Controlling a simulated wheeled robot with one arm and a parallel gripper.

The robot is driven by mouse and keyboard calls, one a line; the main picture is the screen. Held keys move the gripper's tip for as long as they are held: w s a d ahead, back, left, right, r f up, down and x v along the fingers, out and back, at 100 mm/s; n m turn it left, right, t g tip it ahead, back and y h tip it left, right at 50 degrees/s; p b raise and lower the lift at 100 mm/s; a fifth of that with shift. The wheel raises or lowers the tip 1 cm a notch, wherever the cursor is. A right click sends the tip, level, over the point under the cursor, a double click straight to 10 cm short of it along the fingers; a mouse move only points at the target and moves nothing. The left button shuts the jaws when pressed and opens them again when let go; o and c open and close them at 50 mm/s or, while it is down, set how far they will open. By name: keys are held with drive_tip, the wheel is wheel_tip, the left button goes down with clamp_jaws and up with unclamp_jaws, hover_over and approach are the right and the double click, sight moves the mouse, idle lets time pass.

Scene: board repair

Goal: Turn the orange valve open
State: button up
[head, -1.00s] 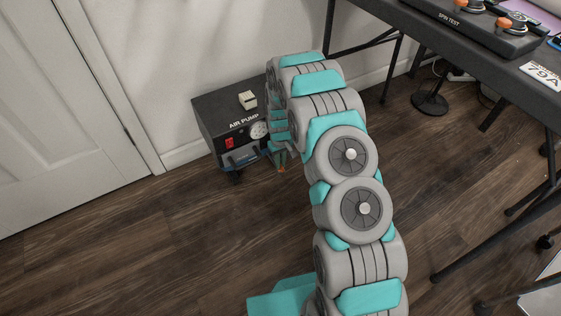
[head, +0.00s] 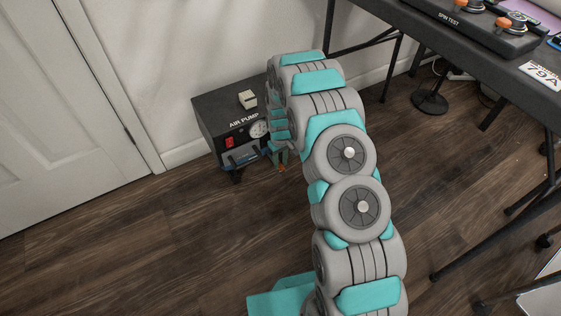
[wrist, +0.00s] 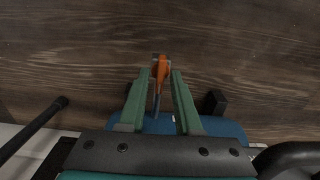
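The orange valve (wrist: 161,70) shows in the wrist view as a narrow handle on a thin grey stem, pointing away from the blue pump base. In the head view only a small orange spot of the valve (head: 281,169) shows, low at the front of the air pump (head: 212,118). My gripper (wrist: 161,73) is open, with one green finger on each side of the handle near the tips. A small gap seems to show on both sides. In the head view my arm hides much of my gripper and the pump's right side.
The pump stands on the wooden floor (head: 130,235) against the white wall, with a pale block (head: 247,98) on top. A white door (head: 60,100) is at left. A black table (head: 480,60) with thin legs stands at right. The floor in front is clear.

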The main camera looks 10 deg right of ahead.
drive_tip(key=shift+o, duration=0.5)
drive_tip(key=shift+r, duration=3.9)
